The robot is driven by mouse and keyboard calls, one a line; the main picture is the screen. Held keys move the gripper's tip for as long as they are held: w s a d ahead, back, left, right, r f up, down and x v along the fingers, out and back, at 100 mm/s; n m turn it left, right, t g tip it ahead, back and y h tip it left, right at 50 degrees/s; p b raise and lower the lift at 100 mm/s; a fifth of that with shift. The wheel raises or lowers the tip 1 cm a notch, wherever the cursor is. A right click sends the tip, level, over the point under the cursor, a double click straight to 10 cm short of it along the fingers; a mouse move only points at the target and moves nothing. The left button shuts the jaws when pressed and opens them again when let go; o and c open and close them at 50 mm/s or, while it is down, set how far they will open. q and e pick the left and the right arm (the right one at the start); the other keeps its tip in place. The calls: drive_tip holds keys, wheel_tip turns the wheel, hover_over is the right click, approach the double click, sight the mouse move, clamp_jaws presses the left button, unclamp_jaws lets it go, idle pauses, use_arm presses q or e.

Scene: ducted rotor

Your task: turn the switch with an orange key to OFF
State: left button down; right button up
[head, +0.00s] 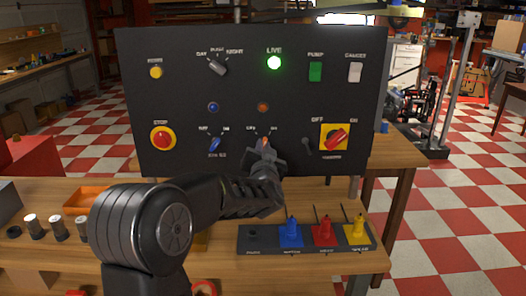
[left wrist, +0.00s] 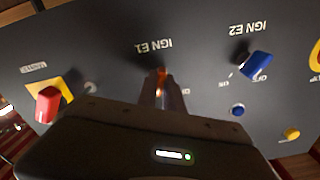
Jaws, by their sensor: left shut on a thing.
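The black control panel (head: 190,112) stands upright on the wooden bench. The orange key (head: 264,141) is in the lower middle of the panel, below an OFF mark on its left and an ON mark on its right. My left gripper (head: 264,148) reaches in from the front and is shut on the orange key, hiding most of it. In the left wrist view only a little orange of the key (left wrist: 162,74) shows between the fingers, below the upside-down label IGN E1. Which mark the key points to is hard to tell. My right gripper is not in view.
A blue key switch (head: 215,144) is left of the orange one. A red rotary handle on a yellow plate (head: 335,137) is to the right. A red stop button (head: 162,138) is at the left. The green LIVE lamp (head: 274,62) is lit. A rack of coloured pieces (head: 270,237) lies in front.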

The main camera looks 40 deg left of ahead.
use_arm(q)
drive_tip(key=shift+d+f+n+b, duration=0.1)
drive_tip(key=shift+n+b, duration=3.5)
drive_tip(key=shift+n, duration=2.8)
drive_tip(key=c, duration=1.5)
unclamp_jaws()
